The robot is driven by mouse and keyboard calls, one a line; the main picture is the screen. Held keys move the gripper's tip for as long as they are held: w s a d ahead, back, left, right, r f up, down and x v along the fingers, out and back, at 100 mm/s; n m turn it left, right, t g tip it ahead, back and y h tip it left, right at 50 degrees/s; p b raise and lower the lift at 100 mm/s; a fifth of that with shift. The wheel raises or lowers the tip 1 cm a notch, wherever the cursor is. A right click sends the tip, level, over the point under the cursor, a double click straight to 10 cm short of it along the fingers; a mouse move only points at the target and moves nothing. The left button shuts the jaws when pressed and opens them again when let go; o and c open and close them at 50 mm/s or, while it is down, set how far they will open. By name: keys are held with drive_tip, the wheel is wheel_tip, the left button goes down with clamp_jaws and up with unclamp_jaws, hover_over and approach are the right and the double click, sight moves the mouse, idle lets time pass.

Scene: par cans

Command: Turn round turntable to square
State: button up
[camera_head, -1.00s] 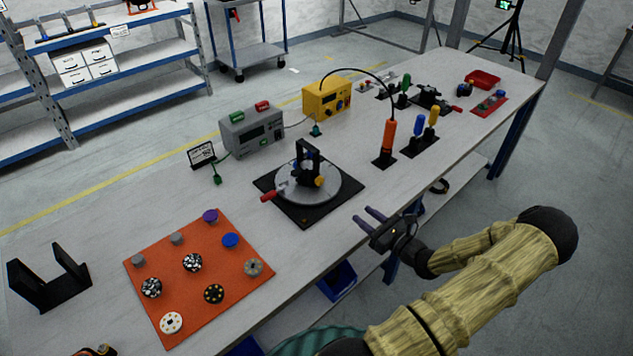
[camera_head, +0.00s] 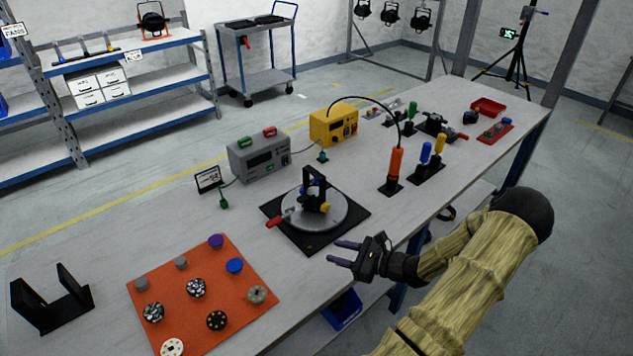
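The round turntable (camera_head: 335,218) is a grey metal disc on a black square base plate (camera_head: 309,249) near the middle of the bench. A black upright bracket (camera_head: 315,188) with a yellow knob stands on the disc. A red-handled lever (camera_head: 276,222) sits at the disc's left edge. My gripper (camera_head: 338,253) is at the bench's front edge, in front and to the right of the base plate, apart from it. Its two fingers are spread and point left, with nothing between them. No square mark on the disc can be made out.
An orange mat (camera_head: 240,266) with several round parts lies at the left front, beside a black cradle (camera_head: 52,302). A grey power unit (camera_head: 258,157) and a yellow unit (camera_head: 333,125) stand behind the turntable. An orange-handled iron (camera_head: 395,164) stands to its right.

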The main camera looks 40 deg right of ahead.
drive_tip(key=a+n+g+y, duration=0.1)
drive_tip(key=a+n+g, duration=0.1)
drive_tip(key=a, duration=0.1)
drive_tip(key=a+n+g, duration=0.2)
drive_tip(key=a+n, duration=0.1)
drive_tip(key=a, duration=0.1)
drive_tip(key=a+r+n+g+y, duration=0.1)
drive_tip(key=a+n+g, duration=0.1)
drive_tip(key=a, duration=0.1)
drive_tip(key=shift+a+g+y, duration=0.2)
drive_tip(key=shift+g+y, duration=0.1)
drive_tip(key=shift+g, duration=0.1)
drive_tip(key=s+a+r+n+g+h, duration=0.2)
drive_tip(key=a+r+n+h, duration=0.3)
drive_tip(key=n, duration=0.6)
drive_tip(key=s+a+r+n+g+h, duration=0.2)
drive_tip(key=s+a+r+n+h, duration=0.1)
drive_tip(key=a+r+n, duration=0.5)
drive_tip(key=a+n+h, duration=0.1)
drive_tip(key=a+n, duration=0.1)
drive_tip(key=n, duration=0.1)
drive_tip(key=shift+a+g+h, duration=0.2)
drive_tip(key=shift+g+h, duration=0.1)
drive_tip(key=shift+h, duration=0.1)
